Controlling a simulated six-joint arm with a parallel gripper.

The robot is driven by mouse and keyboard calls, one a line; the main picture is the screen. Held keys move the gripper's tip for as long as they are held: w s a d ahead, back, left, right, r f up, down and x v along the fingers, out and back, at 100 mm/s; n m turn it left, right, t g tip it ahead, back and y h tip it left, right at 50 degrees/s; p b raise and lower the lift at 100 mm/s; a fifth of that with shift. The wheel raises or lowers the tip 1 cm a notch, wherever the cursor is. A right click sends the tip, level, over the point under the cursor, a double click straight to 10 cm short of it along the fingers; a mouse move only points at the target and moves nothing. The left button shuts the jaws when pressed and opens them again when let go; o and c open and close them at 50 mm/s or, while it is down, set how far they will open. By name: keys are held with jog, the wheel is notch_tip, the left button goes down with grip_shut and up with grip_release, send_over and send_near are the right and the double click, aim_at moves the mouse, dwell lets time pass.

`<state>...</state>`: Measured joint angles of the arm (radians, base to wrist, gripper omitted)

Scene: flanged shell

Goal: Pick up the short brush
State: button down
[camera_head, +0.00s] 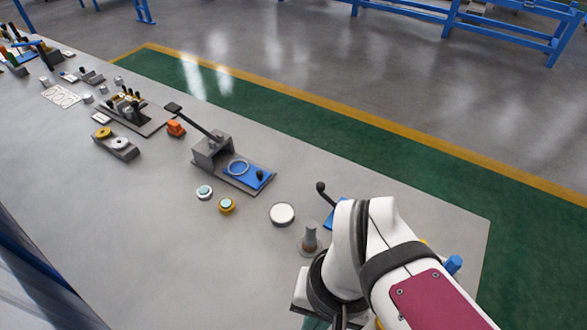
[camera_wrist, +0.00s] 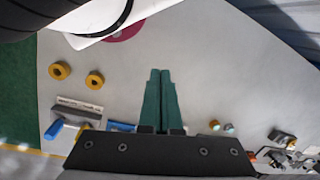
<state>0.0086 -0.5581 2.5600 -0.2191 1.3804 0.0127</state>
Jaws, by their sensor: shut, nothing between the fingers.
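My gripper (camera_wrist: 160,72) shows in the wrist view as two green fingers side by side, shut with nothing between them, over the bare grey tabletop. In the head view my white arm hides most of it. I cannot make out the short brush for certain in either view. Several small upright tools stand in a dark holder (camera_head: 128,106) at the left of the head view, too small to tell apart. My gripper is far from that holder.
A grey fixture with a lever (camera_head: 212,150) and a blue pad stands mid-table. A white round disc (camera_head: 282,214) and a grey post on a round base (camera_head: 309,240) are nearer my arm. Two yellow rings (camera_wrist: 94,80) lie left in the wrist view. The front-left table is clear.

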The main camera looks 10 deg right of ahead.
jog(key=c, duration=0.6)
grip_release()
jog(key=shift+o, duration=0.2)
jog(key=n+h, duration=0.2)
jog(key=n, duration=1.7)
send_over(311, 224)
notch_tip(311, 224, down, 16)
jog(key=shift+f, duration=0.1)
